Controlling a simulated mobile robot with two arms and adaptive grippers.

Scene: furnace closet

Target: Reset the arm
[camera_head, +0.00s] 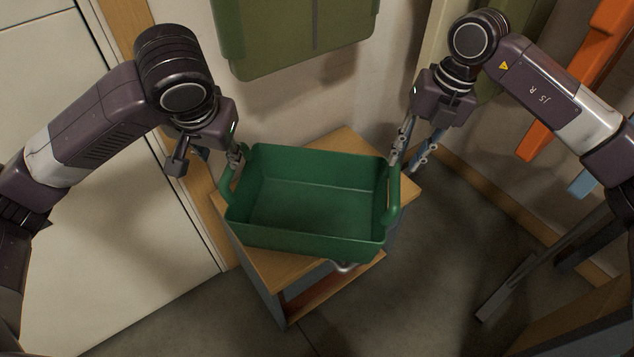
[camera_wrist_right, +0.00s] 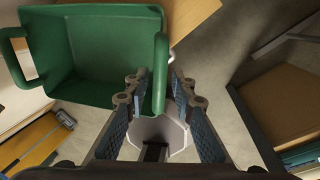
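A green bin (camera_head: 310,205) with a handle on each side sits upright and empty on a small wooden stand (camera_head: 262,258). My left gripper (camera_head: 207,158) is open beside the bin's left handle (camera_head: 228,184). One of its fingers is close to that handle's far end; I cannot tell if they touch. My right gripper (camera_head: 412,150) is open at the far end of the right handle (camera_head: 392,195). In the right wrist view the right handle (camera_wrist_right: 160,75) lies in line with the gap between the right gripper's spread fingers (camera_wrist_right: 160,90). Contact there is unclear.
A green panel (camera_head: 295,40) hangs on the wall behind the stand. A pale door (camera_head: 90,220) is on the left. Orange (camera_head: 580,75) and blue (camera_head: 583,182) pieces are at the right. The grey floor (camera_head: 430,270) is open to the right of the stand.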

